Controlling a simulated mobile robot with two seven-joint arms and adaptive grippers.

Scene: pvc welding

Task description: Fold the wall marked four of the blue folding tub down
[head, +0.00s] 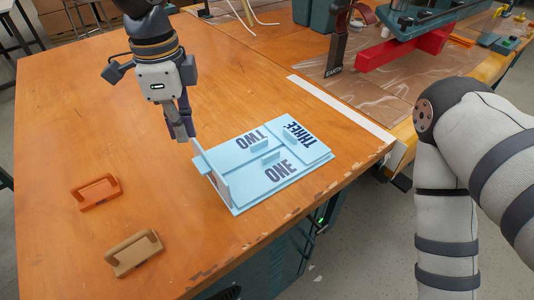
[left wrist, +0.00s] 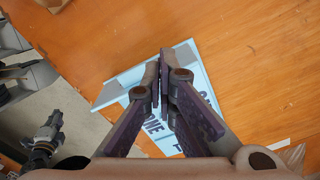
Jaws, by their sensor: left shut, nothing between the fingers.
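The light-blue folding tub (head: 240,179) lies on the wooden table near its right edge. Its walls marked ONE (head: 279,171), TWO (head: 251,140) and THREE (head: 298,134) lie folded down flat. The remaining wall (head: 210,172), on the left side, stands up; no marking on it is readable from here. My left gripper (head: 181,134) is shut and empty, pointing down just beyond the upper end of that standing wall. In the left wrist view, its closed fingers (left wrist: 162,62) cover part of the tub (left wrist: 130,86). My right gripper does not show; only the right arm is visible.
An orange holder (head: 97,192) and a tan holder (head: 134,253) lie on the table at the left front. A red-and-green machine (head: 400,45) stands at the back right.

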